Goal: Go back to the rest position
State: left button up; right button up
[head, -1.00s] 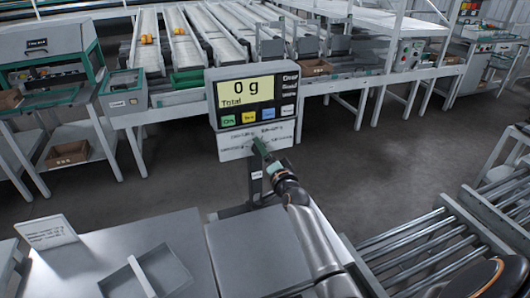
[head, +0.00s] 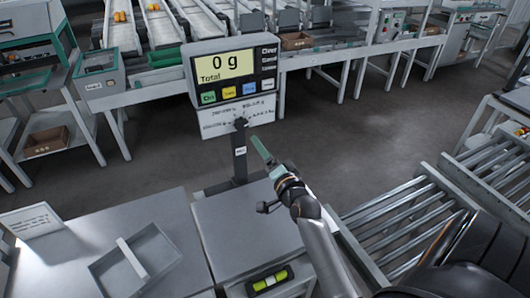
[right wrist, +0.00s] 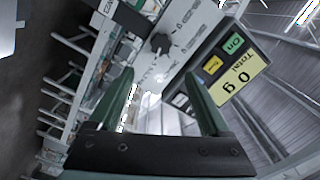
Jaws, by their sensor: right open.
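My right gripper (head: 264,158) has green fingers and stands in front of the scale's post, to the right of and below the dark knob (head: 240,123). It is open, and nothing shows between its fingers in the right wrist view (right wrist: 160,88). The knob sits on a white label plate under the scale display (head: 228,68), which reads "0 g Total". In the right wrist view the knob (right wrist: 160,43) lies beyond the fingers, apart from them. The scale's grey plate (head: 235,230) is bare. My left gripper is out of view.
A grey table with a small open tray (head: 137,262) and a printed card (head: 32,222) is at the front left. A green level vial (head: 270,280) is on the scale's front. A roller conveyor (head: 400,220) is at the right. Bare floor lies behind.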

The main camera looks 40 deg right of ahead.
jog(key=shift+s+a, duration=0.1)
jog(key=shift+s, duration=0.2)
dwell(0.4)
jog(key=s+a+f+n+g+y, duration=0.6)
jog(key=s+a+f+n+g, duration=0.2)
jog(key=s+a+f+n, duration=0.9)
jog(key=s+a+f, duration=0.3)
jog(key=s+f, duration=0.2)
jog(key=f, duration=0.1)
jog(key=shift+s+f+y, duration=0.2)
jog(key=shift+f+y, duration=0.05)
jog(key=shift+y, duration=0.15)
